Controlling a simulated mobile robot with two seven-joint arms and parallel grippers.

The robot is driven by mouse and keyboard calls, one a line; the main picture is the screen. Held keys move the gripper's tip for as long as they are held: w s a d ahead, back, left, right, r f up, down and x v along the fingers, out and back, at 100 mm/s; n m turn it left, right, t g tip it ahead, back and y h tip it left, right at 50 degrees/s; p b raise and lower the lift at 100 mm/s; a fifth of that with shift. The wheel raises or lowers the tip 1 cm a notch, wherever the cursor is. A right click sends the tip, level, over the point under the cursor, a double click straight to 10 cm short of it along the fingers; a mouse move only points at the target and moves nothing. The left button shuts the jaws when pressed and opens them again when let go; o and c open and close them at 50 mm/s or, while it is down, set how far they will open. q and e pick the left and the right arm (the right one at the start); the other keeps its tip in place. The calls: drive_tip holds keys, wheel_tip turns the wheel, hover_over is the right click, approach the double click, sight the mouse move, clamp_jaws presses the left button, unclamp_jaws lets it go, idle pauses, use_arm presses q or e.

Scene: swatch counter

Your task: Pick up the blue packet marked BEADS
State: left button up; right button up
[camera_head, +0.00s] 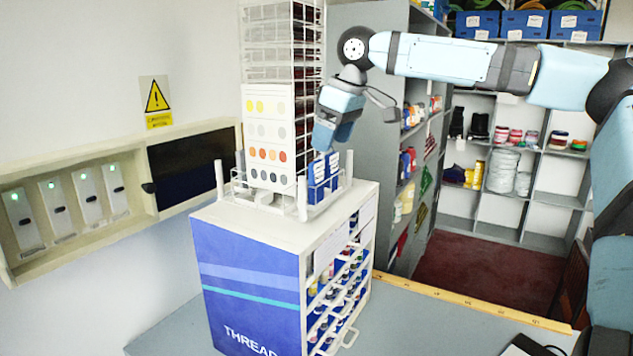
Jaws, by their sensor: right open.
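My right gripper (325,147) points down just above these packets, in front of the rack's right edge. It is open; its fingertips hide the packets' top edges in part, and I cannot tell whether they touch. My left gripper is out of view.
Thin white posts (219,180) rise from the cabinet top. A grey shelf unit (385,120) stands behind my right arm. The counter (420,325) right of the cabinet is mostly clear, with a yellow ruler (470,301) along its edge.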

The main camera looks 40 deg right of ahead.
sight(320, 162)
drive_tip(key=x, duration=0.2)
drive_tip(key=shift+w+a+f+p, duration=0.2)
drive_tip(key=shift+f+p, duration=0.15)
drive_tip(key=shift+p, duration=0.05)
drive_tip(key=x, duration=0.1)
drive_tip(key=p+x, duration=0.1)
drive_tip(key=x, duration=0.1)
drive_tip(key=shift+w+a+f, duration=0.15)
drive_tip(key=shift+w+a, duration=0.1)
drive_tip(key=shift+w, duration=0.1)
drive_tip(key=shift+f, duration=0.25)
drive_tip(key=shift+d+f, duration=0.1)
drive_tip(key=shift+f, duration=0.05)
drive_tip(key=shift+c, duration=0.2)
drive_tip(key=shift+w, duration=0.1)
drive_tip(key=c, duration=0.7)
drive_tip(key=shift+c, duration=1.2)
